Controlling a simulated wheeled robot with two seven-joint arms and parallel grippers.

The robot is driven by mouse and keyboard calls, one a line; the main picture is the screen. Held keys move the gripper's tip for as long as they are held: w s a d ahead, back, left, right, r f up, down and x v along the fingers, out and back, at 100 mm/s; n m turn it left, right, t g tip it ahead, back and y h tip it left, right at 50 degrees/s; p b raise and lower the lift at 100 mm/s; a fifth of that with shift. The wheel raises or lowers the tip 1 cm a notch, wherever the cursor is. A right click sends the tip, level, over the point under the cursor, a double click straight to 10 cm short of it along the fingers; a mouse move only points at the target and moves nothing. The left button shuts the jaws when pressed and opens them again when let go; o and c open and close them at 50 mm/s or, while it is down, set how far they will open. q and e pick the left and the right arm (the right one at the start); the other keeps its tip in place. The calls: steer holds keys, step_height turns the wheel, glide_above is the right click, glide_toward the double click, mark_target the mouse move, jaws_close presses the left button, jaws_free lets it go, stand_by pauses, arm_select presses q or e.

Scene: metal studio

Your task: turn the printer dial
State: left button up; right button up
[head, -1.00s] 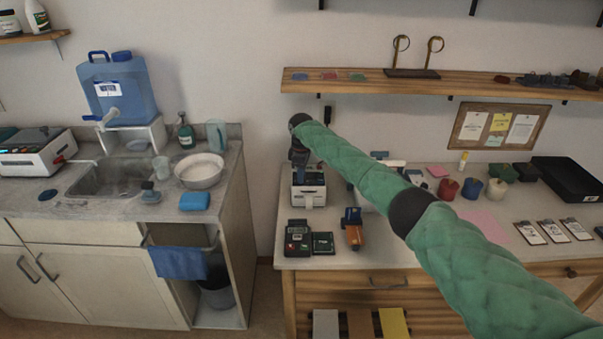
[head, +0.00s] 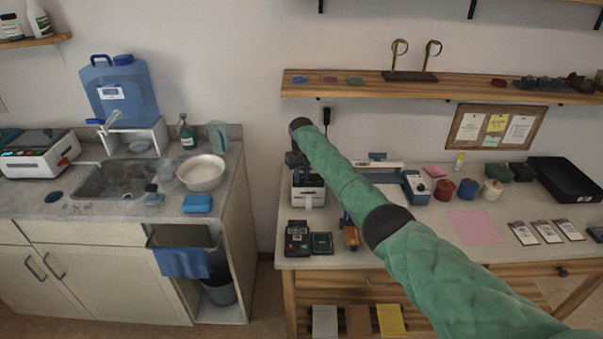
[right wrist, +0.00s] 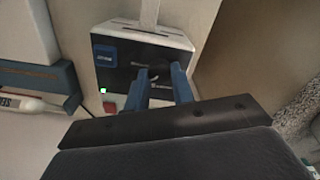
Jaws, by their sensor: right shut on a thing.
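The printer (head: 308,192) is a small white box with a dark front, near the back left of the right-hand table. In the right wrist view its dark front (right wrist: 118,70) carries a blue label, a lit green light and a red button. My right gripper (head: 297,162) is at the printer, partly hidden by my own arm. In the right wrist view the blue fingers of my right gripper (right wrist: 160,76) are shut on the dark dial (right wrist: 158,68) at the right of that front. The fingers cover much of the dial, and its angle is hard to tell. My left gripper is not in view.
A black handheld device (head: 298,238) and an orange-and-blue tool (head: 350,234) lie in front of the printer. A blue-grey device (head: 416,188) stands right of my arm. A wooden shelf (head: 450,90) hangs above. A gap separates the table from the sink counter (head: 120,205).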

steer(key=m+p, duration=0.1)
steer(key=m, duration=0.1)
steer(key=shift+r+m, duration=0.15)
steer(key=shift+m, duration=0.25)
steer(key=m+p, duration=0.1)
steer(key=m, duration=0.1)
steer(key=shift+m, duration=0.3)
steer(key=shift+w+m+p, duration=0.1)
steer(key=shift+m+p, duration=0.4)
steer(key=shift+m, duration=0.9)
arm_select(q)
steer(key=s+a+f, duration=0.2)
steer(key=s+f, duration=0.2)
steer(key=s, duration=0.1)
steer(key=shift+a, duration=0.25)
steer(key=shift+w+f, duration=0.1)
arm_select(e)
steer(key=o, duration=0.9)
steer(key=shift+o, duration=0.5)
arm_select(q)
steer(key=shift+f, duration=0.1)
